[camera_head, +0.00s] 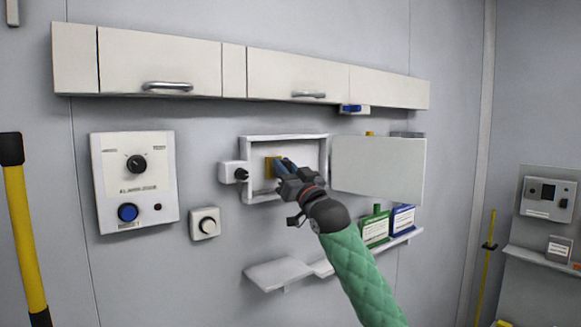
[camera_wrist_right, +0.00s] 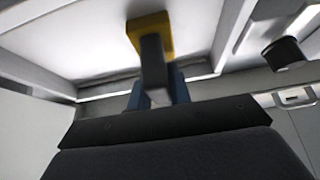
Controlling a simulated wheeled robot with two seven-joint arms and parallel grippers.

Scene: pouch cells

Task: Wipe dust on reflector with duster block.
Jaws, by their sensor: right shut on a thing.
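My right gripper (camera_head: 284,168) is shut on the duster block (camera_head: 269,167), a yellow block with a grey handle. In the right wrist view, the handle sits between the blue fingers, and the yellow end (camera_wrist_right: 164,24) faces a pale flat panel (camera_wrist_right: 95,30). This panel, probably the reflector, lies inside a shallow white wall frame (camera_head: 284,138). The block is at the left part of the frame's inside; I cannot tell whether it touches the panel. No dust can be made out. My left gripper is not in view.
An open white door panel (camera_head: 378,168) stands right of the frame. A small knob box (camera_head: 234,174) is close at its left. Cabinets (camera_head: 160,62) hang above. A shelf (camera_head: 285,274) with green and blue boxes (camera_head: 403,219) is below.

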